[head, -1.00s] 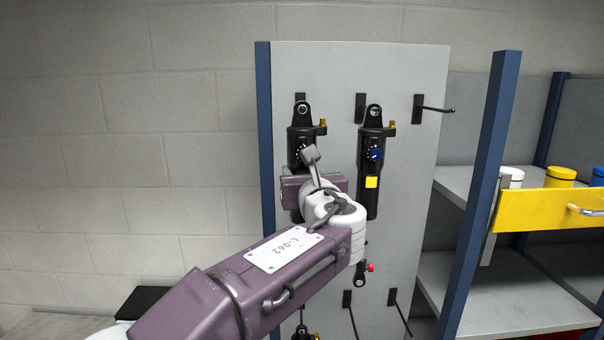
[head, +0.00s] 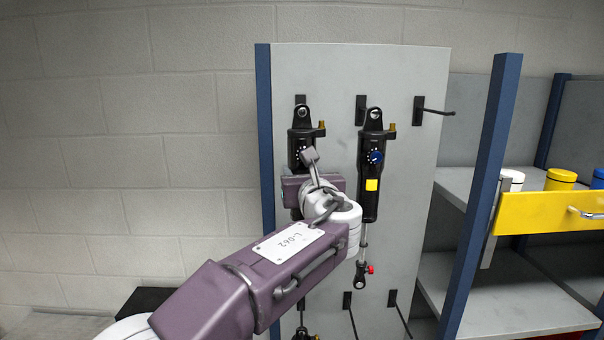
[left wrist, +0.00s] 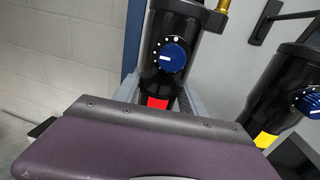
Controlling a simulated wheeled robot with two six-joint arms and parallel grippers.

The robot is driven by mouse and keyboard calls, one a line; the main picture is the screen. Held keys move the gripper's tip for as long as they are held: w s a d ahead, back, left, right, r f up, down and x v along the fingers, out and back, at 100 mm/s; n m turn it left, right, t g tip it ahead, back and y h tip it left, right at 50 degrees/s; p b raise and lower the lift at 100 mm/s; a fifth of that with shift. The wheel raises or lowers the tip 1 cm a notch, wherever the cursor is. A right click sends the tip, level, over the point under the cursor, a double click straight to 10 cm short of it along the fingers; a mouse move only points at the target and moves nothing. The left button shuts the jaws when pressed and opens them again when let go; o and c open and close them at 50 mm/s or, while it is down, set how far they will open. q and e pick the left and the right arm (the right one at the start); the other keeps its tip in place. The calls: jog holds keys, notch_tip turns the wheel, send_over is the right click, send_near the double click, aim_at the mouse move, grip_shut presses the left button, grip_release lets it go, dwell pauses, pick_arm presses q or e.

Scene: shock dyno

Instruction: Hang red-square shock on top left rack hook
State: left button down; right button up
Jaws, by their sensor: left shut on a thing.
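The red-square shock (head: 301,147) is upright at the rack's top left hook (head: 299,99), its top eye at the hook's height. Whether the eye is around the hook I cannot tell. In the left wrist view the red-square shock (left wrist: 175,50) shows a blue dial and the red square just above my gripper. My left gripper (left wrist: 160,98) is shut on its body; the fingertips are mostly hidden. In the head view my arm covers the shock's lower part. My right gripper is not in view.
A yellow-square shock (head: 370,165) hangs close on the right, at the middle top hook. The top right hook (head: 435,111) is empty. Lower hooks (head: 397,305) stick out below. A shelf with a yellow drawer (head: 550,212) stands right of a blue post (head: 482,190).

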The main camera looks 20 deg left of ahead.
pick_arm(q)
jog(key=shift+s, duration=0.2)
jog(key=c, duration=0.6)
grip_release()
jog(key=shift+w, duration=0.1)
jog(key=shift+d, duration=0.1)
